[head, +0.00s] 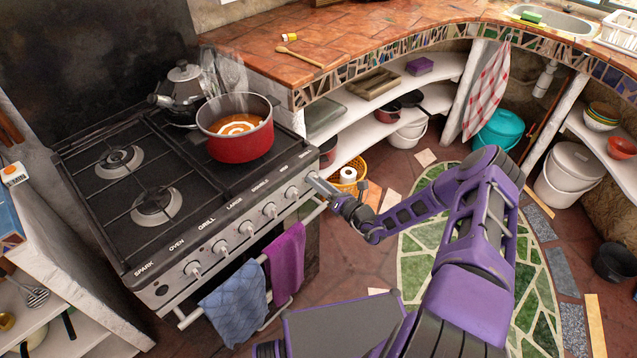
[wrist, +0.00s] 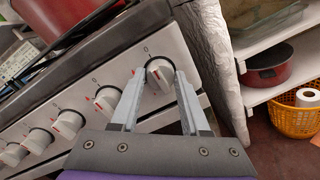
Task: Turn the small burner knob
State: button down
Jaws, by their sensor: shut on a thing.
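The stove (head: 235,236) has a row of white knobs along its front panel. My gripper (head: 315,181) is at the right end of this row in the head view. In the wrist view, my gripper (wrist: 160,77) is shut on the rightmost knob (wrist: 157,75), one finger on each side of it. The knob's base shows a dark ring. The head view mostly hides this knob behind the fingers, and its printed label is too small to read surely. The neighbouring knob (wrist: 106,100) stands just left of the left finger, apart from it.
Purple (head: 286,262) and blue (head: 235,302) cloths hang on the oven rail below the knobs. A whitish shelf support (wrist: 215,50) rises close right of my gripper.

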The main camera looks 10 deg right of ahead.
jog(key=n, duration=0.5)
jog(key=shift+f+n+y, duration=0.1)
jog(key=shift+n+y, duration=0.2)
jog(key=shift+n, duration=0.1)
jog(key=n, duration=0.6)
jog(key=shift+b, duration=0.35)
jog(key=shift+n+y, duration=0.3)
jog(key=shift+y, duration=0.1)
jog(key=shift+c, duration=1.9)
grip_release()
jog(key=v, duration=1.7)
jog(key=shift+s, duration=0.25)
